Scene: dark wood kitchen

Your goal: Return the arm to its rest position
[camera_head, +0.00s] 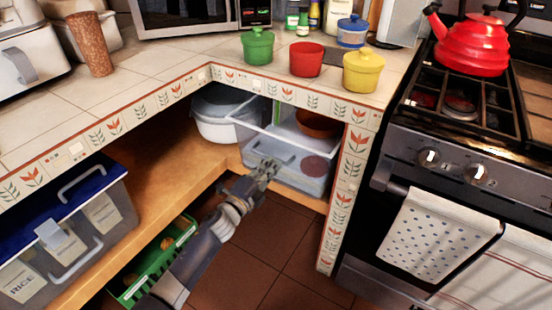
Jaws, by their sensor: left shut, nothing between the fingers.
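My left arm comes in from the bottom, left of the middle, and reaches up toward the corner under the counter. Its gripper (265,172) is shut with nothing in it. It is in front of the clear plastic container (290,168) on the lower wooden shelf and covers part of it. I cannot tell whether the two touch. My right gripper is not in view.
A tiled counter (140,75) runs above the shelf (170,190). A green crate (180,243) and a blue-lidded bin (115,215) are near the arm. The stove (470,135) with a red kettle (470,42) is at right. Brown floor (255,250) lies between.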

